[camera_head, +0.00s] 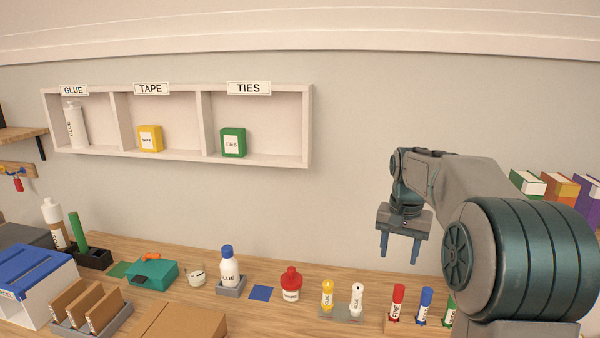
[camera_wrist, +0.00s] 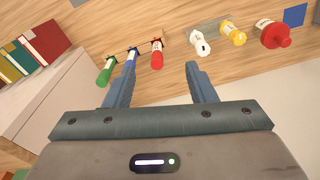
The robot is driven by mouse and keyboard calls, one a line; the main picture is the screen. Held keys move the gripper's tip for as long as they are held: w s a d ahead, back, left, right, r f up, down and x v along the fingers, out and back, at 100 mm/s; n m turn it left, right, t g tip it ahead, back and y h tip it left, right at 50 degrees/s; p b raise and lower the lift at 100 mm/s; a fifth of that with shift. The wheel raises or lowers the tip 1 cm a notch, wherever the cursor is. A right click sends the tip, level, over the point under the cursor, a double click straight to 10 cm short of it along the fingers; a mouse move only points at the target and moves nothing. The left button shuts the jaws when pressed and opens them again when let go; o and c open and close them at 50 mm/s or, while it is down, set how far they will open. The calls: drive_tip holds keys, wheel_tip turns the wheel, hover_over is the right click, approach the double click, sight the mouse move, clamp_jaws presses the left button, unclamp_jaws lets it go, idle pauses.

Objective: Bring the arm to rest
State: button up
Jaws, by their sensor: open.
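My gripper (camera_head: 401,246) hangs over the right part of the wooden desk, in front of the wall, with its fingers pointing down. Its two fingers are apart with nothing between them. The wrist view shows the same open fingers (camera_wrist: 162,82) over bare desk.
A wall shelf (camera_head: 207,125) labelled GLUE, TAPE and TIES holds a white bottle (camera_head: 75,125), a yellow box (camera_head: 150,139) and a green box (camera_head: 233,142). A blue-lidded box (camera_head: 35,270), a glue bottle (camera_head: 229,268) and a red bottle (camera_head: 291,284) stand on the desk (camera_head: 190,255). Books (camera_head: 560,188) stand right.

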drive_tip(key=s+a+f+n+t, duration=0.1)
drive_tip(key=s+a, duration=0.1)
drive_tip(key=s, duration=0.7)
drive_tip(key=s+a+f+n, duration=0.2)
drive_tip(key=s+a, duration=0.1)
drive_tip(key=s, duration=0.6)
drive_tip(key=s+a+f+n+t, duration=0.1)
drive_tip(key=s+a+f+n, duration=0.1)
drive_tip(key=s, duration=0.7)
drive_tip(key=shift+a+t, duration=0.3)
drive_tip(key=shift+a, duration=0.2)
